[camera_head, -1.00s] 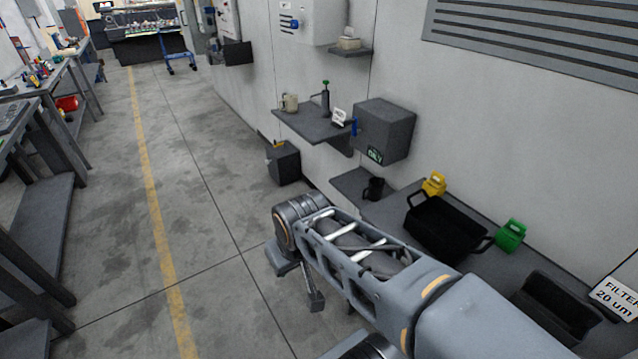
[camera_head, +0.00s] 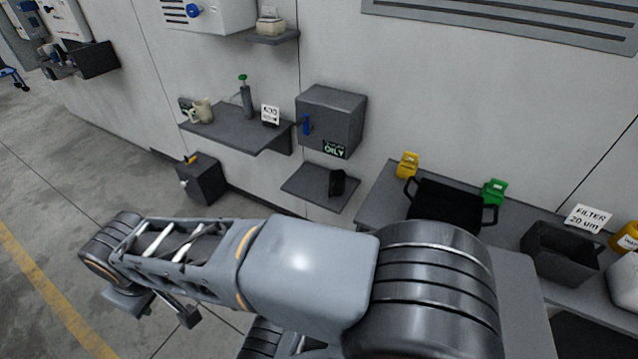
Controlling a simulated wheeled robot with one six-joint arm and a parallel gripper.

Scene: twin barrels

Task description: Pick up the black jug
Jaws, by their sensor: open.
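A small black jug (camera_head: 338,183) stands on a low grey wall shelf (camera_head: 306,188), below the grey box marked OILY. Its outline is dark and its handle is hard to make out. My gripper (camera_head: 160,308) is at the lower left, at the far end of my arm. It is open, partly hidden under the arm, with nothing seen between its fingers. It is well to the left of the jug and apart from it.
The OILY box (camera_head: 331,118) hangs above the jug. Left of it, a higher shelf (camera_head: 232,133) holds a beige jug (camera_head: 203,110) and a green-topped bottle (camera_head: 246,98). A bench to the right holds a black tray (camera_head: 448,196). Open floor lies left.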

